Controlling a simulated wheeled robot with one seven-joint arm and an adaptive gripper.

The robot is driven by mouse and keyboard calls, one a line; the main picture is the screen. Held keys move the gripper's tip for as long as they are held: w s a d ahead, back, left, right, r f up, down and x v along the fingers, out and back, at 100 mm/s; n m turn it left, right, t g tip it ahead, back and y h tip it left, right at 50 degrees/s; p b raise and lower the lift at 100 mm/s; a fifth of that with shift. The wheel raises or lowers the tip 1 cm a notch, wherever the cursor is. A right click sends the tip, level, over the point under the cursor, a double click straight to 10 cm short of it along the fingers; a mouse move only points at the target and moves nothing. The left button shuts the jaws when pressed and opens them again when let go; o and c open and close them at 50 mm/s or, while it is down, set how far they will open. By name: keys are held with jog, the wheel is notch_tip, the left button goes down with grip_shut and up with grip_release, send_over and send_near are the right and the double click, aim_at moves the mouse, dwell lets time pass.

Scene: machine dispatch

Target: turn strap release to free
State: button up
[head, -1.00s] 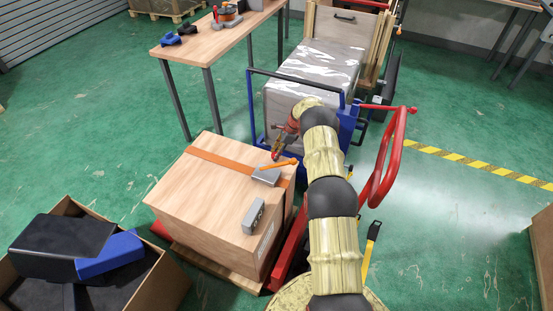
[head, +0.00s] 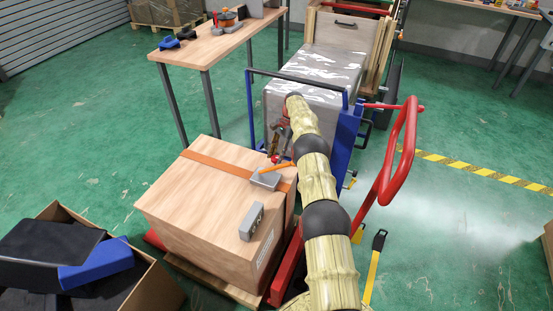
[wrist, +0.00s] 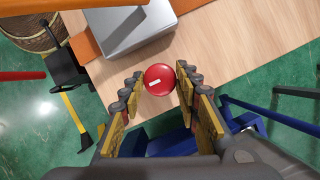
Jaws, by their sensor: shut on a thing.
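A wooden crate (head: 185,195) has an orange strap (head: 215,163) across its top. A grey metal buckle (head: 266,179) sits on the strap, with an orange lever (head: 279,167) above it. The buckle also shows at the top of the wrist view (wrist: 130,25). A round red knob (wrist: 160,80) with a short white mark is at the crate edge beside the buckle. My gripper (wrist: 158,88) is shut on the red knob, one finger on each side. In the head view my gripper (head: 276,156) is at the crate's far right edge; its fingertips are partly hidden.
A grey block (head: 251,221) lies on the crate. A blue-framed cart (head: 348,130) with a wrapped load and a red handle (head: 405,150) stand close to my arm. An open carton (head: 150,290) is at lower left. A workbench (head: 215,45) stands behind. Green floor is free at left.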

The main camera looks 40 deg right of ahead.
aim_at(276, 157)
dwell(0.4)
jog(key=o, duration=1.1)
jog(key=shift+o, duration=0.2)
notch_tip(276, 157, up, 10)
dwell(0.4)
